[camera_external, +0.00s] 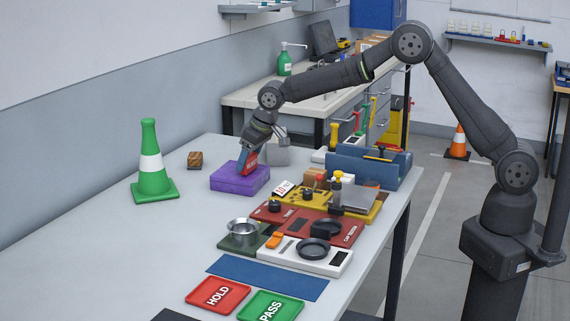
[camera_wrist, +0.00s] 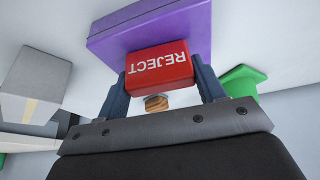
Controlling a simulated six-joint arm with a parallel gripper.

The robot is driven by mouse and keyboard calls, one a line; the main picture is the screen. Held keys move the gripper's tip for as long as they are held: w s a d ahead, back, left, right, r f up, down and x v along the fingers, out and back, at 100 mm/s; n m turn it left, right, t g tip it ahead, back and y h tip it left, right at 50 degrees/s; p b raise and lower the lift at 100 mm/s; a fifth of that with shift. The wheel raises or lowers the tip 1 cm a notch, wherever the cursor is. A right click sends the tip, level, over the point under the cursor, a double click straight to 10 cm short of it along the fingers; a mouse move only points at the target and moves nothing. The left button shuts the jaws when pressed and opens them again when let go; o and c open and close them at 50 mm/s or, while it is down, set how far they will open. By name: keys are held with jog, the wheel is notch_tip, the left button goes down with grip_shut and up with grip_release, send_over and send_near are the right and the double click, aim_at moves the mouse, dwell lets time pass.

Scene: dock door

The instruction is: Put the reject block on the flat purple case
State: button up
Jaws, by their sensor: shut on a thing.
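The reject block is red with white REJECT lettering; in the wrist view the block (camera_wrist: 159,68) sits between the two fingers of my gripper (camera_wrist: 160,85). My gripper (camera_external: 249,160) is shut on it. In the external view the block (camera_external: 251,158) shows partly, at the top of the flat purple case (camera_external: 233,186). The case lies on the table; it also shows behind the block in the wrist view (camera_wrist: 120,35). The block is over the case; I cannot tell whether its underside touches it.
A green cone (camera_external: 151,178) and a small wooden block (camera_external: 195,159) stand left of the case. A grey box (camera_external: 278,152) stands behind it. Trays and devices, such as a metal bowl (camera_external: 243,231), fill the table's right side. The table's left front is clear.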

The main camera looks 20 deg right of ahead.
jog(key=shift+f, duration=0.15)
jog(key=o, duration=1)
jog(key=v, duration=1.2)
jog(key=shift+r, duration=0.2)
